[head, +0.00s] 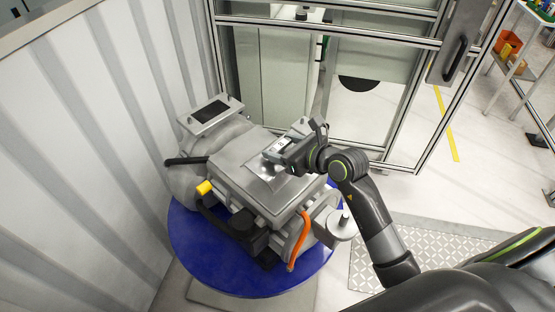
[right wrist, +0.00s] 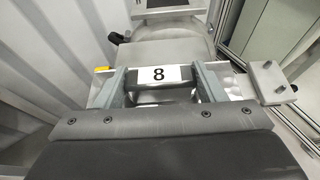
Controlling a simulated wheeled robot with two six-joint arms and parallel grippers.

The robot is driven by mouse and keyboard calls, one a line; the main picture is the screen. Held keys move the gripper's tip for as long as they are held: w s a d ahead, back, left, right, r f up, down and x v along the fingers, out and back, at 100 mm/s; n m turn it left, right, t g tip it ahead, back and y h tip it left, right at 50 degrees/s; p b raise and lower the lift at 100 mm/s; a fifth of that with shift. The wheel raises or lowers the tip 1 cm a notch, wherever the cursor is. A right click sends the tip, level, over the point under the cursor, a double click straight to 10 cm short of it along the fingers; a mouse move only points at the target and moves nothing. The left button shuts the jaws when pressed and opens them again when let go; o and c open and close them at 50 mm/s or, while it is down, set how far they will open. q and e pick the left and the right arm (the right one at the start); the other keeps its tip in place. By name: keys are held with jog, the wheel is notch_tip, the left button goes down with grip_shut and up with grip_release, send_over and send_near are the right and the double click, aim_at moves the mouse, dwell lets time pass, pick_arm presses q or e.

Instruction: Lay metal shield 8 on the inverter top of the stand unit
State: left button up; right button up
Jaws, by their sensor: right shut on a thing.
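Metal shield 8 is a shiny thin plate (head: 260,178) with a handle block. In the right wrist view its white label "8" (right wrist: 160,74) faces the camera. My right gripper (head: 275,156) is shut on the handle, one finger at each side of the label in the right wrist view (right wrist: 160,88). The shield is over the flat grey inverter top (head: 238,192) of the stand unit, near the middle and toward its far right side. I cannot tell whether it touches the surface. The gripper hides part of the shield. My left gripper is not in view.
The unit stands on a round blue turntable (head: 187,246). An orange cable (head: 300,240) and a yellow plug (head: 204,188) stick out at its sides. A ribbed white wall (head: 90,130) is close on the left. A framed glass enclosure (head: 330,40) stands behind.

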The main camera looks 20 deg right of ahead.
notch_tip(320, 180, down, 2)
jog(key=shift+f, duration=0.1)
notch_tip(320, 180, down, 3)
jog(key=shift+f, duration=0.3)
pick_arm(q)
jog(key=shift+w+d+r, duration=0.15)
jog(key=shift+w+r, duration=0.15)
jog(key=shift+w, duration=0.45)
pick_arm(e)
jog(key=shift+f, duration=0.2)
jog(key=o, duration=1.1)
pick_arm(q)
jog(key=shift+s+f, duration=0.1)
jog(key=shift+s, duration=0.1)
pick_arm(e)
jog(key=shift+o, duration=0.2)
jog(key=shift+r, duration=0.15)
